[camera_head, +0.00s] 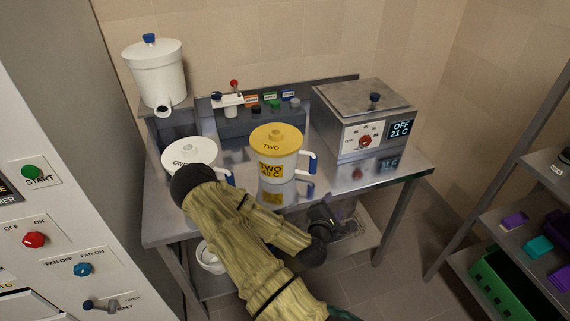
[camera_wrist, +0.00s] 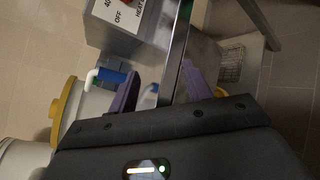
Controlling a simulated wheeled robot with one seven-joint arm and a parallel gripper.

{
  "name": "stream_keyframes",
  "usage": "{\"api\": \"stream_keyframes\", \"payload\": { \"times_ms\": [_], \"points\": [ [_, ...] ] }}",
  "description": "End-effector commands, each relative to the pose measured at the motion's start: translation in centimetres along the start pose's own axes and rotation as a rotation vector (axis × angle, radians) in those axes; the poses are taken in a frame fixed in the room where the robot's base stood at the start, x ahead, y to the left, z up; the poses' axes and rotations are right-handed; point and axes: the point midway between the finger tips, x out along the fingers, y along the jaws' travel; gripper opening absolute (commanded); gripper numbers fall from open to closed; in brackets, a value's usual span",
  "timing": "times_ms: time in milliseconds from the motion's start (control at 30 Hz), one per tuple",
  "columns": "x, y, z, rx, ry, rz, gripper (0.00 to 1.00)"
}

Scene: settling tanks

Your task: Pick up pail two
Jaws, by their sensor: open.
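Pail two (camera_head: 285,166) is a white pail with a yellow lid and a yellow label reading TWO. It stands upright on the steel table, with a blue-gripped handle (camera_head: 312,163) on its right side. My gripper (camera_head: 330,214) is open and empty near the table's front edge, to the right of and in front of pail two. In the wrist view, my gripper (camera_wrist: 160,92) shows two purple fingers apart. Pail two's yellow lid (camera_wrist: 67,108) and blue handle (camera_wrist: 112,76) lie left of the fingers there. The handle is not between them.
Pail one (camera_head: 190,155), white-lidded, stands left of pail two, partly hidden by my arm. A steel heater box (camera_head: 362,120) stands right. A white urn (camera_head: 157,75) is at back left. A shelf (camera_head: 510,225) with coloured items stands at right.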

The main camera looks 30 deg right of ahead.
Motion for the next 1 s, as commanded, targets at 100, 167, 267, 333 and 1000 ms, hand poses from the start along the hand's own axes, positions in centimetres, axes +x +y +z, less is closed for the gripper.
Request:
{"api": "stream_keyframes", "payload": {
  "times_ms": [100,167,267,333,1000],
  "points": [
    [0.5,0.5,0.1,-0.261,-0.027,0.151,0.49],
    [0.5,1.2,-0.1,-0.393,-0.037,0.229,0.49],
    [0.1,2.2,-0.7,-0.596,-0.053,0.356,0.49],
    [-0.2,2.9,-1.2,-0.71,-0.061,0.43,0.49],
    [-0.2,4.0,-2.5,-0.845,-0.07,0.53,0.49]
  ]
}}
